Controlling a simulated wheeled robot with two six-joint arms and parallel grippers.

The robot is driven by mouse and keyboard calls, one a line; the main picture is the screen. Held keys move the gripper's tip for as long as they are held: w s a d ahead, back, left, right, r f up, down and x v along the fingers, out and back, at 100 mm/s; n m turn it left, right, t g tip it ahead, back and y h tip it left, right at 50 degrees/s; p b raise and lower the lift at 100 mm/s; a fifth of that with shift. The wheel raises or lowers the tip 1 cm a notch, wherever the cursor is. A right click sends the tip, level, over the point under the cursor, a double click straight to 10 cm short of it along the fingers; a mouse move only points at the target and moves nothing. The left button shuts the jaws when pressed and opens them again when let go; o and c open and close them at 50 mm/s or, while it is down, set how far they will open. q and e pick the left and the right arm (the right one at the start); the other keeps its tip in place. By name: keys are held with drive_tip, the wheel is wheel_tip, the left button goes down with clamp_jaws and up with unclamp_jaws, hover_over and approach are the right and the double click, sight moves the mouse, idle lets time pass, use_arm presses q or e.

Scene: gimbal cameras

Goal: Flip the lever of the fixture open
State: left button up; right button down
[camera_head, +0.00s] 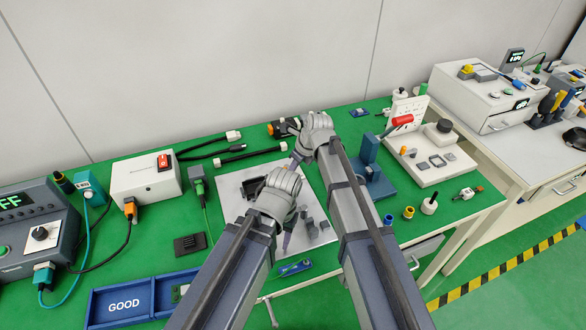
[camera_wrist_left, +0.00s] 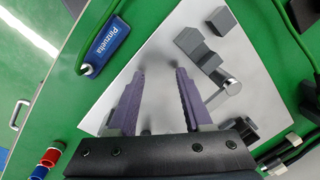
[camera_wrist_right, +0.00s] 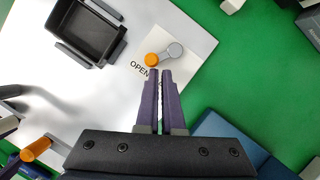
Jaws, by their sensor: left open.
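The fixture is a white plate (camera_head: 235,225) on the green bench, mostly behind my arms in the head view. In the right wrist view a small grey lever with an orange knob (camera_wrist_right: 153,60) lies on the plate (camera_wrist_right: 200,32) by the printed word OPEN. A dark square pocket (camera_wrist_right: 88,35) is further left. My right gripper (camera_wrist_right: 160,72) has its fingers nearly together, tips just short of the knob, with a narrow gap and nothing seen between them. My left gripper (camera_wrist_left: 160,75) is open and empty above the plate, beside grey blocks (camera_wrist_left: 200,48) and a metal cylinder (camera_wrist_left: 232,87).
A second orange knob (camera_wrist_right: 38,147) shows at the lower left of the right wrist view. A blue tag (camera_wrist_left: 107,46) lies beside the plate. A blue stand (camera_head: 372,160) is right of my right arm. Black cables (camera_head: 250,155) lie behind the plate.

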drive_tip(key=shift+w, duration=0.1)
use_arm(q)
wheel_tip(320, 180, up, 7)
drive_tip(key=p, duration=0.7)
drive_tip(key=shift+r, duration=0.15)
use_arm(e)
drive_tip(key=v, duration=0.7)
drive_tip(key=shift+r, duration=0.35)
drive_tip(key=shift+d, duration=0.1)
drive_tip(key=s+d+f+n+g+h, duration=0.15)
drive_tip(key=s+d+n+h, duration=0.25)
drive_tip(key=s+d+n, duration=1.75)
drive_tip(key=s+a+n+g, duration=0.1)
drive_tip(key=a+n, duration=0.6)
drive_tip(key=a, duration=0.8)
drive_tip(key=shift+s+a+h, duration=0.15)
drive_tip(key=shift+s+h, duration=0.25)
drive_tip(key=shift+s, duration=0.25)
